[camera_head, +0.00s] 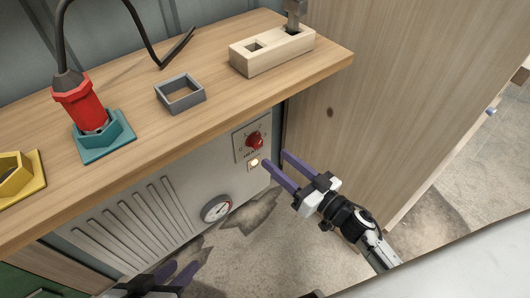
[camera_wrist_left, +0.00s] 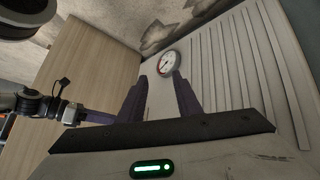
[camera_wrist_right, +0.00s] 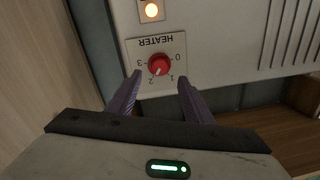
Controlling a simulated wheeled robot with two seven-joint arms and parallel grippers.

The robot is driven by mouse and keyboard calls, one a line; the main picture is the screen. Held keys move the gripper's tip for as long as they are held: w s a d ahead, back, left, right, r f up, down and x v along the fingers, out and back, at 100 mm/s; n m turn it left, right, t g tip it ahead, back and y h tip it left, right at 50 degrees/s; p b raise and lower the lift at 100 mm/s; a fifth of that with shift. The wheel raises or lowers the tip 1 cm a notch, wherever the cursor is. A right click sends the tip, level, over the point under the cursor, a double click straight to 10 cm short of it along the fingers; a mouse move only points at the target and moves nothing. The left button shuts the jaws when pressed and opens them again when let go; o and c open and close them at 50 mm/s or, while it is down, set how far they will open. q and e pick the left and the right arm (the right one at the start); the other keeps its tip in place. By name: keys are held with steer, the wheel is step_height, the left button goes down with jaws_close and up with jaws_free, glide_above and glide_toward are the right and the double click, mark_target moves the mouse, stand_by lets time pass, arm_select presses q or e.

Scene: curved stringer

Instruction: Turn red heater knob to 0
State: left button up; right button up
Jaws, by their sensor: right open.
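The red heater knob (camera_head: 254,140) sits on a pale plate marked HEATER on the front panel under the wooden shelf. In the right wrist view the knob (camera_wrist_right: 159,65) shows upside-down numbers 0 to 3 around it; its pale pointer appears to lie between 1 and 2, nearer 2. My right gripper (camera_head: 275,157) is open and empty, just right of and below the knob; its fingers (camera_wrist_right: 160,80) are spread on either side of the knob's line, apparently not touching it. My left gripper (camera_head: 178,270) is open and empty, low near the panel.
A lit indicator (camera_head: 254,163) is below the knob, and a gauge (camera_head: 216,208) is lower left beside vent slots. The shelf (camera_head: 170,115) overhangs the panel. A wooden wall (camera_head: 370,90) stands close on the right. A red tool (camera_head: 80,105) stands in a teal holder.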

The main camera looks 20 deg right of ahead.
mark_target(259, 145)
steer(key=b+x, duration=0.1)
steer(key=x, duration=0.5)
steer(key=shift+w, duration=0.1)
arm_select(q)
steer(key=shift+w+d+r+h, duration=0.3)
steer(key=shift+d+r+h, duration=0.1)
steer(key=shift+d+r, duration=0.15)
arm_select(e)
steer(key=shift+c, duration=0.5)
steer(key=c, duration=0.9)
steer(key=shift+c, duration=0.2)
